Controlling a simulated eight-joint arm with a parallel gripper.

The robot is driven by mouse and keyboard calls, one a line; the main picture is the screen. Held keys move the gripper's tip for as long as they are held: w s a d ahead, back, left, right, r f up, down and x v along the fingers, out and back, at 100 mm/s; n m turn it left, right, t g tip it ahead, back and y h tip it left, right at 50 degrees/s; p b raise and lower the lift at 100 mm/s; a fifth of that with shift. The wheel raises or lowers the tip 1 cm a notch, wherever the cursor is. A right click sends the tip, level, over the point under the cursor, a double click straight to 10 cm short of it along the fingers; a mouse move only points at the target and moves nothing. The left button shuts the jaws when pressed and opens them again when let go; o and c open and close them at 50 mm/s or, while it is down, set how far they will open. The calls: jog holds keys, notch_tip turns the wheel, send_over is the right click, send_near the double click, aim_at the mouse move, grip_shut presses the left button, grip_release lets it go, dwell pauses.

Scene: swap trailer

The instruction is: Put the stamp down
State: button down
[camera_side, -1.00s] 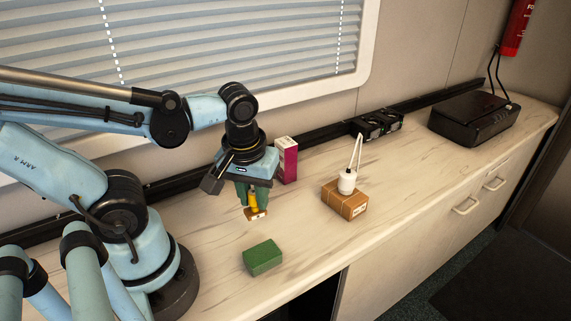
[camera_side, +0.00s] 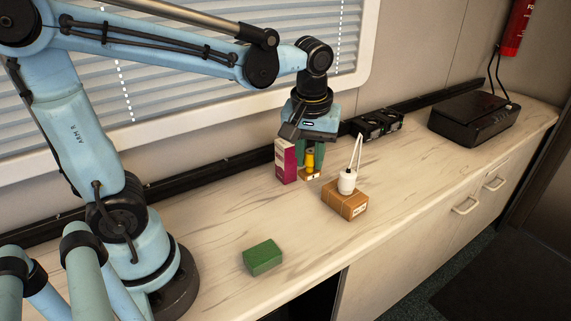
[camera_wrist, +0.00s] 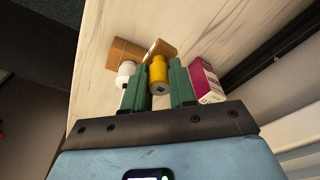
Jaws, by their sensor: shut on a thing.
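The stamp (camera_side: 310,161) has a yellow handle and a small wooden base. It also shows in the wrist view (camera_wrist: 159,71), upright between two green fingers. My gripper (camera_side: 311,155) is shut on the stamp's handle. In the side view the stamp stands between a magenta and white box (camera_side: 286,163) on its left and a brown box (camera_side: 345,204) on its right. The base is at or just above the counter (camera_side: 215,230); I cannot tell whether it touches.
A green block (camera_side: 262,257) lies near the front edge. Small black devices (camera_side: 378,124) and a black box (camera_side: 474,118) are along the back. The counter's middle is clear.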

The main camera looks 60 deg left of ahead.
jog(key=w+a+f, duration=0.2)
jog(key=w+a, duration=1.1)
jog(key=w, duration=0.3)
jog(key=shift+n, duration=0.3)
notch_tip(320, 180, down, 10)
jog(key=shift+r, duration=0.1)
jog(key=shift+f, duration=0.2)
jog(key=c, duration=0.9)
grip_release()
jog(key=shift+r, duration=0.1)
